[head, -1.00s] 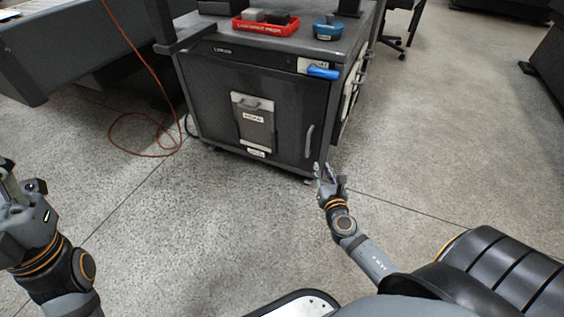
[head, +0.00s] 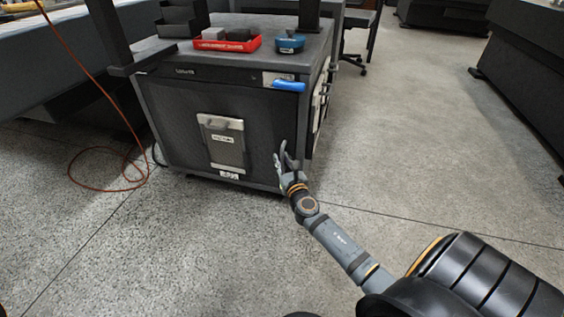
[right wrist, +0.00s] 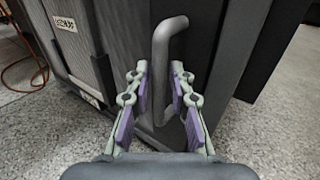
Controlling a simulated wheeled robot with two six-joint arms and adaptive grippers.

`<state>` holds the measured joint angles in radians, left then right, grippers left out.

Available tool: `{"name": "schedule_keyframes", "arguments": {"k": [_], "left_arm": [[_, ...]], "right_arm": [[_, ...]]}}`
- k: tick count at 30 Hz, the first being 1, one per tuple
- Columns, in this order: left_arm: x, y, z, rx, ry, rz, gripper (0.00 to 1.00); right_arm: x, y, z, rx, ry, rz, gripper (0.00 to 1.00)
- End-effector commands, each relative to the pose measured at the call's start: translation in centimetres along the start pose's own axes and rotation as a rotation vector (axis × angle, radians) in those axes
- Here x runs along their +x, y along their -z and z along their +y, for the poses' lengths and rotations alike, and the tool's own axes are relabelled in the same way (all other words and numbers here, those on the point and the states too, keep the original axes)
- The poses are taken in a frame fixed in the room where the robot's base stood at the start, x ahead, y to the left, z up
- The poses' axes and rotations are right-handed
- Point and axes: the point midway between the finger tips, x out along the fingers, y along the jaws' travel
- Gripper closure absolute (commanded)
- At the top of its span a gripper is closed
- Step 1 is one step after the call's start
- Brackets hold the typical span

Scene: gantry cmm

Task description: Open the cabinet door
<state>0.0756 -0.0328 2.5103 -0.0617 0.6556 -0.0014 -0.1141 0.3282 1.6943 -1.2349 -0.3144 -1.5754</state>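The dark cabinet (head: 265,112) stands ahead, and its front door (head: 172,118) looks shut. The door's grey vertical bar handle (right wrist: 161,55) shows in the right wrist view; in the head view my gripper largely covers it. My right gripper (head: 284,160) is at the door's lower right side. In the right wrist view my right gripper (right wrist: 160,88) is open, with one finger on each side of the handle. The handle's lower part lies between the purple pads, and narrow gaps seem to remain. My left gripper is out of view.
On the cabinet top are a red tray (head: 227,45) and a blue round object (head: 290,44). A blue handle (head: 288,86) sits on the upper front edge. An orange cable (head: 100,150) lies on the floor at left.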

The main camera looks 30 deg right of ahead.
Motion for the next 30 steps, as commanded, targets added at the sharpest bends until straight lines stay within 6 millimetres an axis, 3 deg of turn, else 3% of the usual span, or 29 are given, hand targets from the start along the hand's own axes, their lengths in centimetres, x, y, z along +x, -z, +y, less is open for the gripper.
{"name": "schedule_keyframes", "arguments": {"k": [8,14,30], "left_arm": [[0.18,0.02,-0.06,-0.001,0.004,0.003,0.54],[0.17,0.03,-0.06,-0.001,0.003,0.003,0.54],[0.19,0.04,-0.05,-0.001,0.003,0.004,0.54]], "right_arm": [[0.28,-0.01,0.02,0.000,-0.001,0.000,0.78],[0.26,-0.01,0.02,0.000,-0.001,0.000,1.00],[0.18,0.03,-0.07,0.001,0.011,0.001,1.00]]}}
